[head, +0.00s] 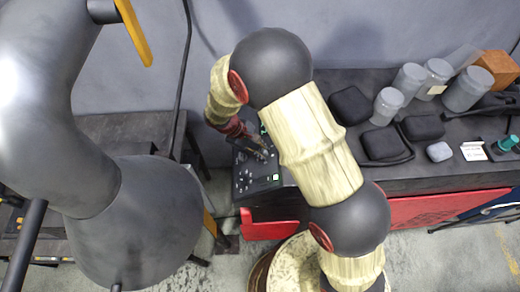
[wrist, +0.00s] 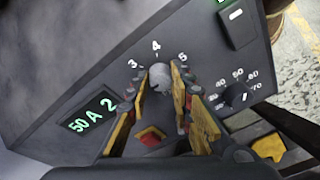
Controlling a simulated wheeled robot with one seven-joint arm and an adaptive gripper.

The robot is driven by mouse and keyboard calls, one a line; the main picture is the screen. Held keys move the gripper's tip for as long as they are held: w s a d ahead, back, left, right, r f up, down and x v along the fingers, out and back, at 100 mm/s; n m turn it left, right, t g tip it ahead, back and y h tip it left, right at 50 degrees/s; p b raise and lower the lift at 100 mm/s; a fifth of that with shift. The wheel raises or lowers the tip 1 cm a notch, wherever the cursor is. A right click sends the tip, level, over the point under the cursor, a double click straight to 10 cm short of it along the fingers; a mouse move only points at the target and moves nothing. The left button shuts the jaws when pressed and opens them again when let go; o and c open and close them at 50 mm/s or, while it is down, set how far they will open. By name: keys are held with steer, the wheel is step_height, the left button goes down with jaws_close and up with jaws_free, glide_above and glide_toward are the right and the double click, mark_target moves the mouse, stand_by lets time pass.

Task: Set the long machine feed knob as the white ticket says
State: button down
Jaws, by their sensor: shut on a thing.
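A dark control panel (head: 257,178) stands at the left end of the bench in the head view. In the wrist view its face (wrist: 60,90) fills most of the picture.
Grey jars (head: 410,78), black cases (head: 382,143) and an orange-brown box (head: 498,68) stand on the bench (head: 440,170).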

steer(key=shift+f+b, duration=0.1)
steer(key=shift+b, duration=0.4)
steer(key=m+b, duration=0.2)
steer(key=b, duration=0.1)
steer(key=shift+a+f, duration=0.1)
steer(key=shift+f, duration=0.05)
steer(key=m+t+b, duration=0.1)
steer(key=m+b, duration=0.1)
steer(key=b, duration=0.2)
steer(key=shift+s+f+m, duration=0.1)
steer(key=shift+m, duration=0.2)
steer(key=m+h+b, duration=0.1)
steer(key=m+b, duration=0.3)
steer(key=b, duration=0.3)
steer(key=shift+s+m+t, duration=0.1)
steer(key=shift+m+t, duration=0.2)
steer(key=shift+a+m+b, duration=0.1)
steer(key=shift+m+b, duration=0.8)
steer(key=shift+b, duration=0.35)
steer(key=shift+r+m, duration=0.25)
steer(key=shift+m, duration=0.05)
steer(key=c, duration=1.6)
jaws_free()
steer(key=shift+o, duration=0.2)
